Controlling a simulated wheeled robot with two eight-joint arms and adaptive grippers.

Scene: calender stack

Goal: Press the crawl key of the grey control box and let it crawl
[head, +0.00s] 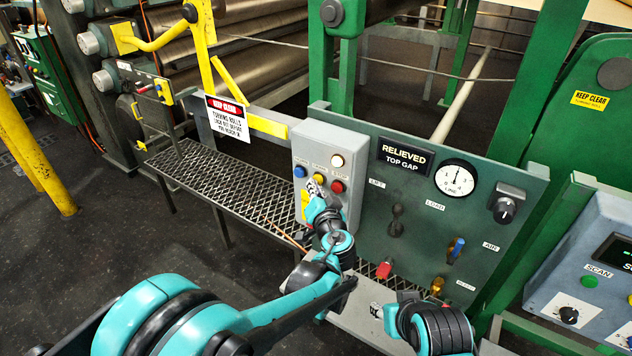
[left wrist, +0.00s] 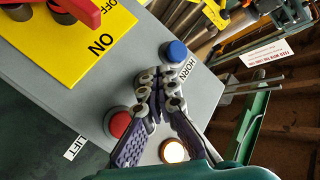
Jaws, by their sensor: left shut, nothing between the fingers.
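The grey control box (head: 325,150) hangs at the rail in the middle of the head view. It has a blue HORN button (left wrist: 174,54), a yellow button (head: 318,178), a red button (left wrist: 119,122) and a glowing lamp (left wrist: 173,151). My left gripper (head: 312,187) is shut and empty at the row of buttons. In the left wrist view its fingertips (left wrist: 155,82) lie between the blue and red buttons and hide the one there. I cannot tell whether they touch it. My right arm (head: 435,325) shows low in the head view; its jaw state is unclear.
A yellow ON/OFF plate (left wrist: 80,38) with a red handle is on the same box. A green panel (head: 420,225) with gauge, knobs and levers adjoins it at right. Rollers (head: 260,50) and a mesh step (head: 220,187) are behind and left. Open floor (head: 110,240) lies left.

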